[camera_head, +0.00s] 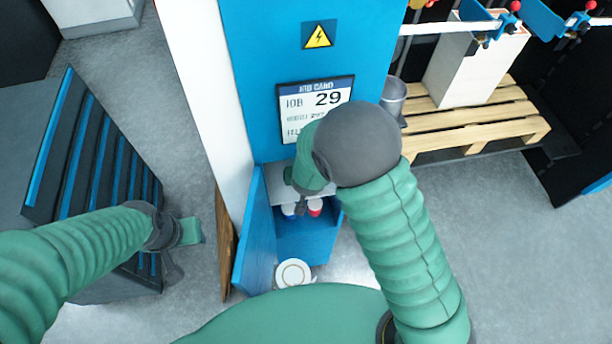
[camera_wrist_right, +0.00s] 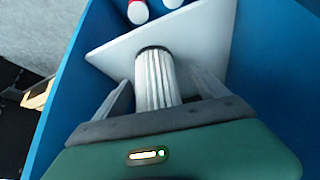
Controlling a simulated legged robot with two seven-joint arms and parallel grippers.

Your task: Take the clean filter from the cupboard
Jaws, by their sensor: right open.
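In the right wrist view a white pleated filter (camera_wrist_right: 154,78) with a dark end cap stands on a pale shelf (camera_wrist_right: 112,55) in the blue cupboard. My right gripper (camera_wrist_right: 162,76) is open, with one finger on each side of the filter and visible gaps to it. In the head view the cupboard (camera_head: 312,240) has its door (camera_head: 257,240) open to the left. My right forearm and hand cover the filter there. My left gripper (camera_head: 188,240) is away from the cupboard, over the floor to its left, too small to tell if it is open.
Containers with red (camera_head: 315,207) and blue (camera_head: 289,210) parts are below the shelf. A white round object (camera_head: 293,272) lies low in front of the cupboard. A dark slatted rack (camera_head: 95,160) stands left. A wooden pallet (camera_head: 480,118) with a white block (camera_head: 470,65) is right.

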